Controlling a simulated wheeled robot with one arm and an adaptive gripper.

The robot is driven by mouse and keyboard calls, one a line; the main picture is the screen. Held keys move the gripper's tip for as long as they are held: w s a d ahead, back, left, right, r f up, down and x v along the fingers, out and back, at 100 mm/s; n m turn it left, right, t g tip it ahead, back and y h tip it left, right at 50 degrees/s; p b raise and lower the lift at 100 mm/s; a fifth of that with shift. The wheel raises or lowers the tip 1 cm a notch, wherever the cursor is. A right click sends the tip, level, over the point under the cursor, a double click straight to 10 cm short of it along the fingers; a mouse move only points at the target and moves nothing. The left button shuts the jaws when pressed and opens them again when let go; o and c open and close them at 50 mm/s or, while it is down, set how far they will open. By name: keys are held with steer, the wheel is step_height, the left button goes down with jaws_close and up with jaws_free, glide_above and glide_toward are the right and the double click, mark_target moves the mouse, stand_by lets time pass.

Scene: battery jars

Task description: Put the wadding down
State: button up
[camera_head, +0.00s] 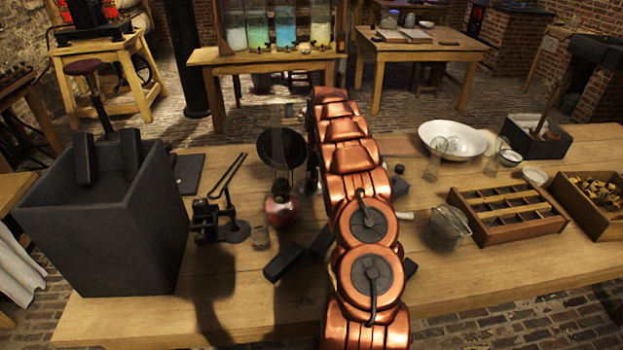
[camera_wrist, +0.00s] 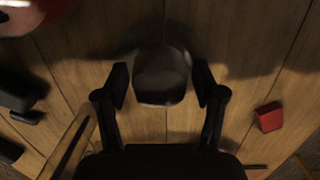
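In the wrist view a rounded, dark greyish lump with a paler lower edge, which looks like the wadding (camera_wrist: 161,78), sits between the two black fingers of my gripper (camera_wrist: 161,84). A thin gap seems to show between the lump and each fingertip, so the fingers look open around it. The wooden tabletop (camera_wrist: 240,100) is beneath, with dark shadow around the lump. I cannot tell whether the lump rests on the wood. In the head view my copper arm hides the gripper and the wadding.
A red block (camera_wrist: 268,117) lies right of my gripper. In the head view, a large dark bin (camera_head: 105,225), a red-bottomed lamp (camera_head: 281,210) and a dark block (camera_head: 284,263) stand left of my arm. A glass beaker (camera_head: 448,228), divided wooden tray (camera_head: 507,212) and white basin (camera_head: 452,140) stand right.

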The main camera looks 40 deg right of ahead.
steer(key=shift+r, duration=0.1)
step_height(320, 180, up, 12)
steer(key=d+b, duration=0.1)
steer(key=b, duration=0.1)
steer(key=shift+s+b, duration=0.3)
steer(key=shift+s, duration=0.15)
stand_by(0.3)
steer(key=shift+d, duration=0.1)
stand_by(0.4)
